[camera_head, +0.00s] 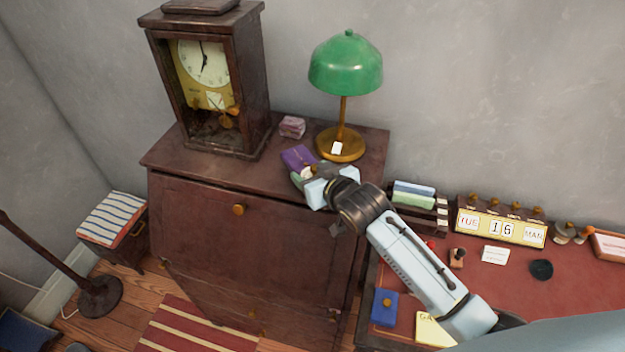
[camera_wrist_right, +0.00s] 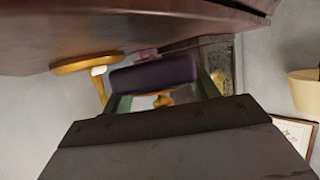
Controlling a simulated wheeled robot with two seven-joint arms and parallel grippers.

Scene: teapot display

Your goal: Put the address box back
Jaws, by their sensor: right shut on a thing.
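My right gripper (camera_head: 308,174) is over the top of the dark wooden bureau (camera_head: 215,168), between the clock and the lamp. It is shut on a small purple box (camera_head: 298,156), which I take to be the address box. In the right wrist view the purple box (camera_wrist_right: 153,72) spans the space between the green fingers, with a brass knob (camera_wrist_right: 163,100) on its near side. The gripper partly hides the box in the head view. I cannot tell whether its underside touches the bureau top. My left gripper is not in view.
The green lamp (camera_head: 345,65) stands just behind and right of the box. The glass-fronted clock (camera_head: 205,80) stands to the left. A small pink stack (camera_head: 292,127) lies behind. The red-topped desk (camera_head: 510,285) at right holds a letter rack, a calendar and a blue box (camera_head: 384,307).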

